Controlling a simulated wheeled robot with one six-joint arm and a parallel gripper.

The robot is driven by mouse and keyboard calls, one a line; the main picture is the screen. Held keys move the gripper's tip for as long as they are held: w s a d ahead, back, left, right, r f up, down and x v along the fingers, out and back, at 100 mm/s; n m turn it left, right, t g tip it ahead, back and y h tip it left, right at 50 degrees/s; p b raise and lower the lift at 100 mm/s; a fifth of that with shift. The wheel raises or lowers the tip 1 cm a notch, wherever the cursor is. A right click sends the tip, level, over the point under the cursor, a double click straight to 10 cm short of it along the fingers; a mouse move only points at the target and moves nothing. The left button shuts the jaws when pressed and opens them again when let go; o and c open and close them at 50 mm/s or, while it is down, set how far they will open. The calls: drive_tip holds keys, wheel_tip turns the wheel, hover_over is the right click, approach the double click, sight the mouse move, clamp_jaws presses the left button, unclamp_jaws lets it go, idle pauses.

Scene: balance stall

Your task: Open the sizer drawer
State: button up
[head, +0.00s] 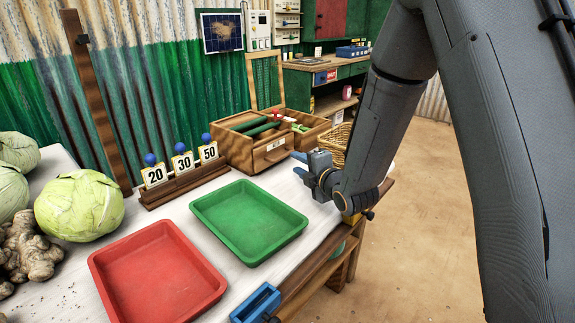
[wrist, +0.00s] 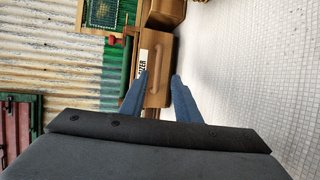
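The sizer drawer (head: 272,152) is the brown wooden front with a white label on a low wooden box (head: 234,152) at the back of the table. In the wrist view the drawer front (wrist: 161,62) stands ahead, turned sideways, with "IZER" readable on its label (wrist: 143,62). I cannot tell whether it is fully shut. My gripper (head: 298,164) is just in front and to the right of the drawer, empty. In the wrist view its two blue fingers (wrist: 160,77) are apart, with the drawer front between and beyond their tips. I see no contact.
A green tray (head: 248,220) and a red tray (head: 157,275) lie nearer. A wicker basket (head: 336,142) is behind my gripper.

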sight(285, 156)
drive_tip(key=shift+w+a+f, duration=0.1)
drive_tip(key=shift+w+a, duration=0.1)
drive_tip(key=shift+a, duration=0.1)
drive_tip(key=x, duration=0.7)
drive_tip(key=shift+w, duration=0.15)
clamp_jaws()
